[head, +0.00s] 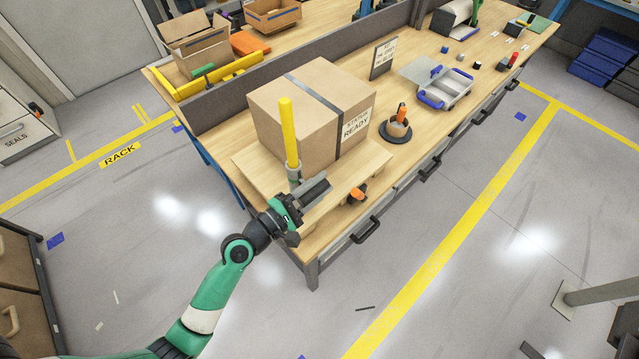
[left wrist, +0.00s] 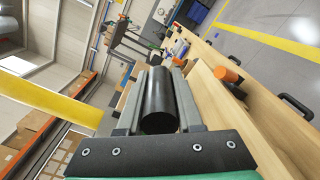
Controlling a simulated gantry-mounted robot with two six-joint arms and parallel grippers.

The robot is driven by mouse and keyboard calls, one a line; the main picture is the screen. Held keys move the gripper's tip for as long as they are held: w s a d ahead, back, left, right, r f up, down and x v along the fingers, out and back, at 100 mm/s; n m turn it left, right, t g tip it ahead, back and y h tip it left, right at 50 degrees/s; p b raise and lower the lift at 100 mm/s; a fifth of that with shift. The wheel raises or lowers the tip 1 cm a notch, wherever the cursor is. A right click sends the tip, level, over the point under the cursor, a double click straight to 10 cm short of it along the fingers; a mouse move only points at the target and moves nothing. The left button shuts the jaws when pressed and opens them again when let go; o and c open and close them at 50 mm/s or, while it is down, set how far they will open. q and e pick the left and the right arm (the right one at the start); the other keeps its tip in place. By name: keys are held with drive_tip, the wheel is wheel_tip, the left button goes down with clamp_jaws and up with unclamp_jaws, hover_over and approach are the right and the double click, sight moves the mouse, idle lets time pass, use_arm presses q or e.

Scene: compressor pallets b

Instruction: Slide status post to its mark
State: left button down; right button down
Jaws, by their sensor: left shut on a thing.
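The yellow status post (head: 289,130) stands upright at the near left corner of the workbench, in front of a cardboard box (head: 300,105). A grey sleeve (head: 294,172) is at its foot. My left gripper (head: 308,192) is at the foot of the post, its jaws shut on a dark cylindrical grip. In the left wrist view the black grip (left wrist: 160,100) lies between the two fingers, and the yellow post (left wrist: 50,102) crosses at the left. A label reading "STATUS READY" (head: 356,123) is on the box. I cannot make out a mark for the post.
The workbench (head: 420,150) has an orange knob (head: 357,193) near its front edge. A dark round base with an orange-topped part (head: 397,122) stands right of the box. A grey tray (head: 445,88) and a sign (head: 383,58) are farther back. Drawer handles (head: 366,230) jut from the front.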

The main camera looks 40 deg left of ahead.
use_arm(q)
drive_tip(key=c, duration=0.6)
unclamp_jaws()
drive_tip(key=s, duration=0.4)
drive_tip(key=s+b, duration=0.1)
drive_tip(key=s, duration=0.2)
drive_tip(key=s+b, duration=0.1)
drive_tip(key=s, duration=0.3)
drive_tip(key=shift+s+a, duration=0.25)
drive_tip(key=shift+s, duration=0.1)
drive_tip(key=shift+d, duration=0.1)
